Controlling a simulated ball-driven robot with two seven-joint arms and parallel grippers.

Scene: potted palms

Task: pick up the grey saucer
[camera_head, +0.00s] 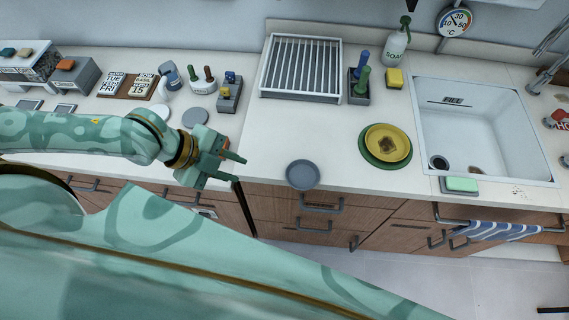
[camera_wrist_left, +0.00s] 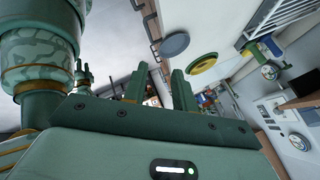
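The grey saucer (camera_head: 302,174) lies flat near the front edge of the counter, left of a green plate. It also shows in the left wrist view (camera_wrist_left: 174,44), beyond the fingers. My left gripper (camera_head: 240,168) is open and empty, to the left of the saucer and apart from it. Its two fingers also show spread in the left wrist view (camera_wrist_left: 156,92). What looks like my right gripper (camera_wrist_left: 83,72) is small at the left of the wrist view; its finger state is unclear.
A yellow bowl (camera_head: 388,142) sits on the green plate (camera_head: 370,158) right of the saucer. Behind stands a dish rack (camera_head: 300,66); the sink (camera_head: 475,125) is farther right. Grey discs (camera_head: 195,117) lie behind my left gripper. The counter around the saucer is clear.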

